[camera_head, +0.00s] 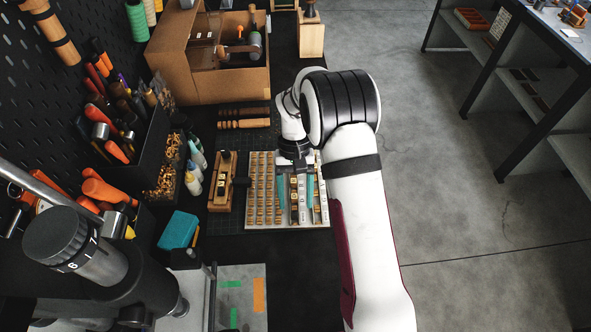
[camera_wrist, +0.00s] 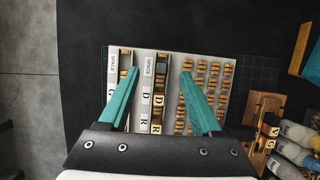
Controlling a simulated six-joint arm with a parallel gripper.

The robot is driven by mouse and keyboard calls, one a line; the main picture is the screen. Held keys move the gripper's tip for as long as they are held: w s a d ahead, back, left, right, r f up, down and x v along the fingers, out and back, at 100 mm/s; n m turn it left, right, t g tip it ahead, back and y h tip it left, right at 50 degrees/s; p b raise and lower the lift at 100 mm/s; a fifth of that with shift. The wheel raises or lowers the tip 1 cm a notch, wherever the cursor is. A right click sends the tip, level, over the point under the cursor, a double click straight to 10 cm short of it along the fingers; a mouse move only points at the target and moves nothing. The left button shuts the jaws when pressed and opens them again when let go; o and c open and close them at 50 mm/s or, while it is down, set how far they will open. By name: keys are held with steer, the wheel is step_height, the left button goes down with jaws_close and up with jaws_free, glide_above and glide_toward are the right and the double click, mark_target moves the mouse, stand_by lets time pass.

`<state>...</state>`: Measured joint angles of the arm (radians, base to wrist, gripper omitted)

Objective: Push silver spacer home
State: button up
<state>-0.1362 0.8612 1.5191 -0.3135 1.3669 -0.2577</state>
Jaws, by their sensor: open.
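My gripper (camera_head: 296,192) is over the type tray (camera_head: 288,227) in the head view. In the wrist view its two teal fingers (camera_wrist: 160,73) are spread wide, with nothing held between them. The tray (camera_wrist: 143,60) has columns of brass-coloured type on one side and strips marked SPACE and letters on the other. A wooden holder (camera_head: 220,197) stands beside the tray. In the wrist view the holder (camera_wrist: 264,105) carries small letter pieces at its near part. I cannot pick out the silver spacer for sure; pieces are small and partly behind the fingers.
Glue bottles (camera_wrist: 296,131) stand close to the holder. A teal box (camera_head: 178,230) lies nearer the front left. A cardboard box (camera_head: 185,70) and wooden handles (camera_head: 243,124) lie behind the tray. The black press (camera_head: 85,250) fills the front left. Dark table between holder and tray is narrow.

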steer(key=v, duration=1.2)
steer(key=shift+w+r, duration=0.15)
steer(key=shift+r, duration=0.2)
steer(key=shift+c, duration=0.4)
steer(key=shift+r, duration=0.15)
steer(key=shift+c, duration=0.7)
steer(key=t, duration=0.5)
glide_above(295, 213)
step_height(295, 213, down, 14)
steer(key=shift+f, duration=0.2)
jaws_close()
